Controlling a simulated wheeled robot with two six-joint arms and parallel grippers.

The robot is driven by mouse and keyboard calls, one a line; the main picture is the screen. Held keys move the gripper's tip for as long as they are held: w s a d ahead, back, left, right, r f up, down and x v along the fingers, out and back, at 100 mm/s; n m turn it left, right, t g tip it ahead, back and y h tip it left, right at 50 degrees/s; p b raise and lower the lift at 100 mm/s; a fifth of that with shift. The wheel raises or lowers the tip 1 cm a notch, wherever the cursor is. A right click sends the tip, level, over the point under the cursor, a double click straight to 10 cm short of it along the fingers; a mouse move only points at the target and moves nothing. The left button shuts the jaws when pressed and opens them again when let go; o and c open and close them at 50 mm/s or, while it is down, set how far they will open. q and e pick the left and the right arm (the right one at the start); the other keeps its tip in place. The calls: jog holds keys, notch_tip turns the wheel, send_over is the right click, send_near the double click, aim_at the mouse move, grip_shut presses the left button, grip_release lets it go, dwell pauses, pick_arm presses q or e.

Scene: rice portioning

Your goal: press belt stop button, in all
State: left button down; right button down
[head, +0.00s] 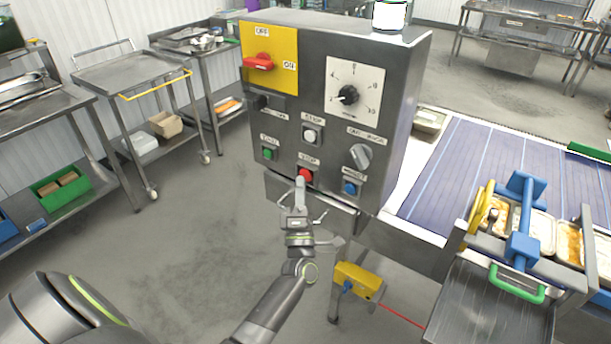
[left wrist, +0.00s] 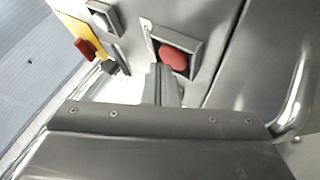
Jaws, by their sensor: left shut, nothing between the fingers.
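The grey control box (head: 292,92) carries a red stop button (head: 306,174) low on its front, under a label reading STOP. My left gripper (head: 300,183) is shut and empty, its fingertips at the lower edge of the red button. In the left wrist view the red button (left wrist: 173,58) sits in a square frame, with the closed fingers (left wrist: 160,80) just in front of it and partly over it. I cannot tell whether they touch. My right gripper is not in view.
A green button (head: 268,154), a white button (head: 309,134), a blue button (head: 349,188), a grey knob (head: 361,156) and a red switch (head: 258,63) share the panel. The blue belt (head: 470,165) runs at the right. A yellow sensor box (head: 358,280) is below. A steel cart (head: 125,75) stands left.

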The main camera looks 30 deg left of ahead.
pick_arm(q)
jog(key=s, duration=0.3)
jog(key=s+p, duration=0.1)
jog(key=s, duration=0.1)
jog(key=shift+a+f, duration=0.15)
jog(key=shift+a, duration=0.15)
jog(key=shift+w+m, duration=0.1)
jog(key=shift+m, duration=0.2)
dwell(0.4)
